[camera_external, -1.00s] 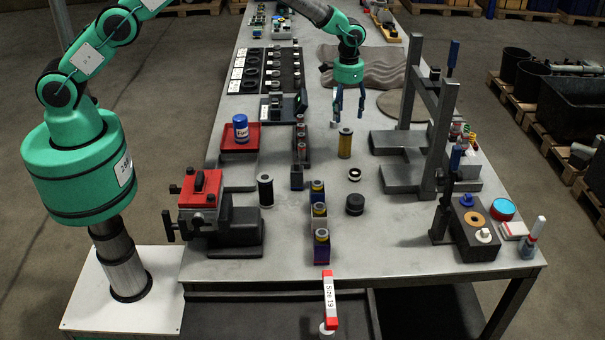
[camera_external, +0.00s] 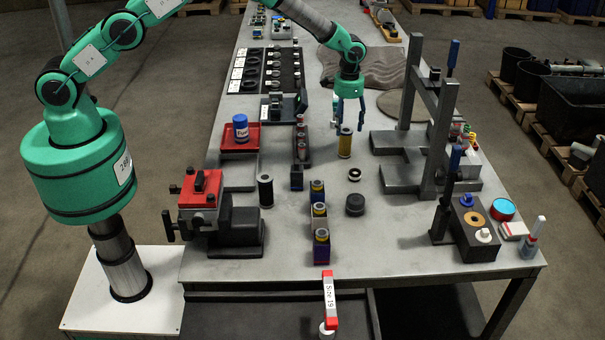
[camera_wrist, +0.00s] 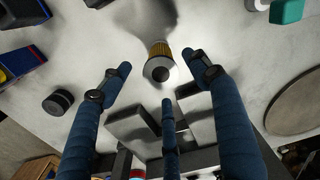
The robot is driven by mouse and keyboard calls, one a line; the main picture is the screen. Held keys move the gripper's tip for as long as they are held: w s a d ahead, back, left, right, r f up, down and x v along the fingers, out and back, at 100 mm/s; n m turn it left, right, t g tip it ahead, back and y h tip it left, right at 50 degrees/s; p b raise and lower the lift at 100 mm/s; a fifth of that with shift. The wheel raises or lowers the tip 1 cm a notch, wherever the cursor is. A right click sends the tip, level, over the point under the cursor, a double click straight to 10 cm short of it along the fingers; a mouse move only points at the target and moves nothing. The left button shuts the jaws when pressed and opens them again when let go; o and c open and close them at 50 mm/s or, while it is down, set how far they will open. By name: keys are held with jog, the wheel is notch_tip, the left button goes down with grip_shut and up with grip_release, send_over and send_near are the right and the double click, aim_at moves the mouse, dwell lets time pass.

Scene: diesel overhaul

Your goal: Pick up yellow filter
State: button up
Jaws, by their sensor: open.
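The yellow filter (camera_external: 345,145) is a small upright cylinder with a dark top on the grey workbench. In the wrist view the filter (camera_wrist: 160,63) shows its pale ring-shaped end with a dark hole, and its yellow ribbed side. My gripper (camera_external: 348,120) points down just above the filter. Its blue fingers are spread and empty. In the wrist view the fingertips of my gripper (camera_wrist: 158,85) lie around the filter's end, with no visible contact. The filter's lower end is hidden in the wrist view.
A grey press frame (camera_external: 410,120) stands close to the right.

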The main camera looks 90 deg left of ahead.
aim_at(346, 130)
jog(key=shift+f, duration=2.3)
jog(key=shift+f, duration=0.15)
jog(key=shift+f+p, duration=0.55)
jog(key=shift+f, duration=1.9)
jog(key=shift+c, duration=0.5)
jog(key=c, duration=1.2)
